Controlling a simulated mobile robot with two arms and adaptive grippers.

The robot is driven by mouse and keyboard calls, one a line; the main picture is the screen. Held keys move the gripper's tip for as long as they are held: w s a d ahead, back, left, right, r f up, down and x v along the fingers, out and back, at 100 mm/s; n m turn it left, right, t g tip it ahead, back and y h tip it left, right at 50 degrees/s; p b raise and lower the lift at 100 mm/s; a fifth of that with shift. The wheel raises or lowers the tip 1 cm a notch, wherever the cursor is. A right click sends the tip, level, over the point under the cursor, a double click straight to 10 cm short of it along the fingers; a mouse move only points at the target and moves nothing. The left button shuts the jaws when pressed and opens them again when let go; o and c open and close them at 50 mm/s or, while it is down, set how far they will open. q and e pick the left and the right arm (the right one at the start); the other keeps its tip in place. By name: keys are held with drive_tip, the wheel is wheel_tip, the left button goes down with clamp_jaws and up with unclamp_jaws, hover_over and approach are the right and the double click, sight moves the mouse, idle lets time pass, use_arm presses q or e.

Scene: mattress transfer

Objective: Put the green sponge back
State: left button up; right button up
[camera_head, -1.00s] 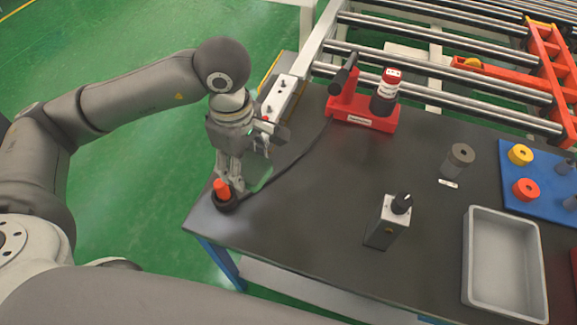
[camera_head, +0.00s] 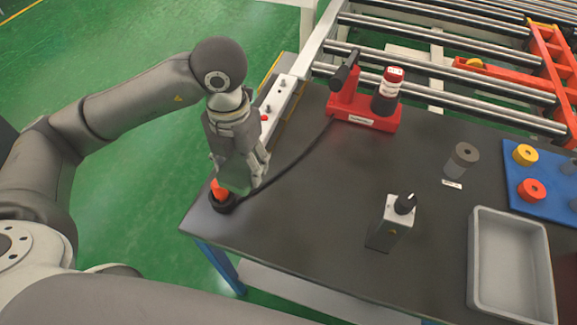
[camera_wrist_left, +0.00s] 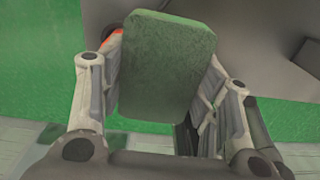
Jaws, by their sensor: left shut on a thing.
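The green sponge (camera_wrist_left: 166,66) fills the middle of the left wrist view, between the two fingers. My left gripper (camera_wrist_left: 160,85) is shut on it. In the head view my left gripper (camera_head: 238,180) points down above the left front corner of the dark table (camera_head: 310,220). The sponge is mostly hidden there by the fingers. A black round holder (camera_head: 223,204) with an orange-red piece (camera_head: 219,190) stands just beside and below the fingertips; I cannot tell whether they touch. My right gripper is not in view.
A red tool stand (camera_head: 362,117) is at the table's back, its black cable running to the holder. A grey box with a black knob (camera_head: 390,222), a grey cylinder (camera_head: 461,160), a grey tray (camera_head: 510,265) and a blue board (camera_head: 530,170) stand further right. The table's middle is clear.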

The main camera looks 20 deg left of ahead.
use_arm(q)
drive_tip(key=shift+w+d+f+n, duration=0.1)
drive_tip(key=shift+w+n, duration=0.15)
drive_tip(key=shift+n, duration=0.15)
drive_tip(key=w+d+f+p, duration=0.2)
drive_tip(key=w+d+f, duration=0.15)
drive_tip(key=w, duration=0.45)
drive_tip(key=p, duration=0.1)
hover_over(289, 166)
drive_tip(key=s, duration=0.1)
drive_tip(key=f, duration=0.5)
drive_tip(key=shift+a, duration=0.25)
drive_tip(key=shift+w+d+f, duration=0.2)
drive_tip(key=shift+w+f, duration=0.2)
drive_tip(key=shift+f, duration=0.25)
wheel_tip(289, 166, down, 2)
drive_tip(key=shift+f+p, duration=0.1)
drive_tip(key=shift+p, duration=0.65)
drive_tip(key=shift+f, duration=0.45)
